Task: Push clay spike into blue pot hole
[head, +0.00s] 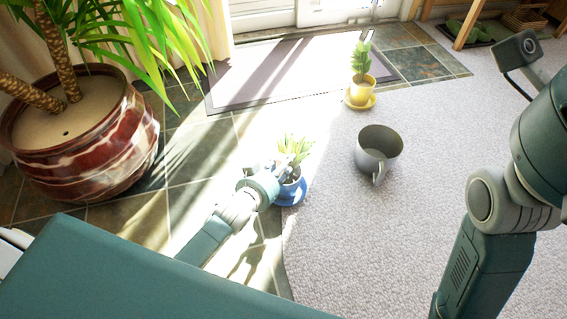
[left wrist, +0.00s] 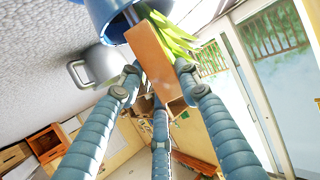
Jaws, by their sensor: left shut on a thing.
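The blue pot (head: 291,194) with a spiky green plant stands at the rug's edge in the head view. It shows at the top of the left wrist view (left wrist: 103,14). My left gripper (head: 286,166) is over the pot, partly covering it. In the left wrist view its three fingers (left wrist: 156,92) are shut on the orange-brown clay spike (left wrist: 155,62). The spike's narrow end reaches the pot's rim area, beside the green leaves. I cannot tell whether it is in the hole, which is hidden. My right arm shows at right, its gripper out of view.
A large red-brown planter (head: 85,150) fills the left. The rug (head: 430,230) ahead is mostly clear.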

